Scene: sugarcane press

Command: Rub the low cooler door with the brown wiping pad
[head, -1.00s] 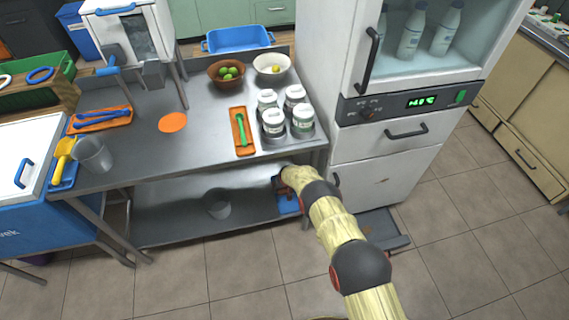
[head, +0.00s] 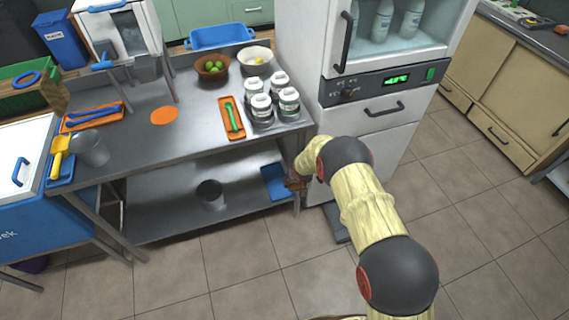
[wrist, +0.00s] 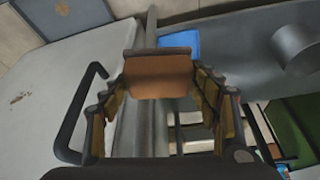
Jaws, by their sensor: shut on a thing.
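My gripper (head: 297,183) is at the right end of the steel table's lower shelf, just left of the cooler. In the wrist view my gripper (wrist: 159,88) is shut on the brown wiping pad (wrist: 158,75), held crosswise between its fingers. The low cooler door (head: 394,148) is the white panel under the drawer; my arm hides much of it in the head view. In the wrist view the low cooler door (wrist: 60,75) fills the left side, with a dark bar handle (wrist: 78,115) and a brown smudge (wrist: 20,98). The pad appears apart from the door.
A blue tray (head: 274,184) and a grey pot (head: 210,191) are on the lower shelf (head: 160,215). A table leg stands close to my gripper. White jars (head: 261,107) stand on the tabletop's right end. Tiled floor (head: 480,240) is open at right.

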